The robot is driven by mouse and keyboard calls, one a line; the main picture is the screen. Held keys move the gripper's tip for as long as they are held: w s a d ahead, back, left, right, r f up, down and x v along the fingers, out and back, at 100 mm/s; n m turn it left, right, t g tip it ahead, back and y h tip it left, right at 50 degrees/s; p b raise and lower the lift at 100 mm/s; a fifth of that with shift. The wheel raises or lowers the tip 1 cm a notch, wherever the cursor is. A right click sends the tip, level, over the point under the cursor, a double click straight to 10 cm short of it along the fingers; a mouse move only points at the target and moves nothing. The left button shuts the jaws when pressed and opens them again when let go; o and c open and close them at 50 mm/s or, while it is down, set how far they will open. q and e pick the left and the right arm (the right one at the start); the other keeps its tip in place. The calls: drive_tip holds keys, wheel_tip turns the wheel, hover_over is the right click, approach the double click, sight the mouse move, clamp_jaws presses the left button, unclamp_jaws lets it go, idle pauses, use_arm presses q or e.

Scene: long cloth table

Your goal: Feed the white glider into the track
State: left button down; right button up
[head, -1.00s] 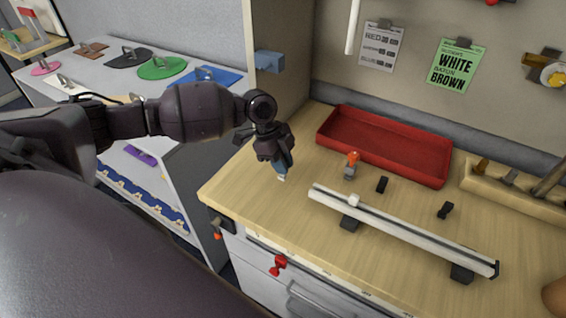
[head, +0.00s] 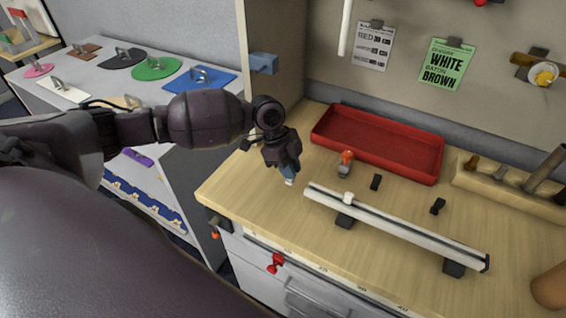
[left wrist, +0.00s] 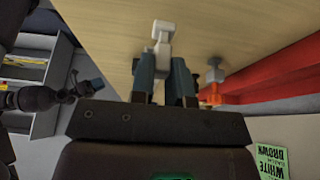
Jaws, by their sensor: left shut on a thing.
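My left gripper (head: 287,173) is above the wooden worktop, left of the track. It is shut on the white glider (head: 290,181), whose tip shows below the fingers. In the left wrist view the glider (left wrist: 163,40) sticks out beyond the two blue-grey fingertips (left wrist: 164,75). The white track (head: 400,230) lies slanted on dark supports, apart from the held glider. A small white piece (head: 348,198) sits on the track near its left end.
A red tray (head: 378,160) lies at the back. An orange-topped grey piece (head: 346,163) and two small black pieces (head: 375,183) (head: 438,206) lie between tray and track. A wooden tool rack (head: 510,188) stands at the right. The worktop's left front is clear.

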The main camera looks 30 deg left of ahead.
use_arm(q)
drive_tip(key=shift+d, duration=1.15)
use_arm(e)
drive_tip(key=shift+s+d+r, duration=0.1)
drive_tip(key=shift+s+d, duration=0.05)
drive_tip(key=shift+s, duration=0.2)
use_arm(q)
drive_tip(key=shift+p, duration=0.3)
use_arm(e)
drive_tip(key=shift+w+r, duration=0.1)
use_arm(q)
drive_tip(key=shift+p, duration=0.3)
use_arm(e)
drive_tip(key=shift+w+r, duration=0.4)
drive_tip(key=shift+r, duration=0.15)
drive_tip(key=shift+s+f, duration=0.1)
drive_tip(key=shift+s, duration=0.1)
drive_tip(key=shift+s, duration=0.25)
use_arm(q)
drive_tip(key=shift+r+p, duration=0.1)
drive_tip(key=shift+p, duration=0.2)
use_arm(e)
drive_tip(key=shift+w+r, duration=0.4)
drive_tip(key=shift+w, duration=0.1)
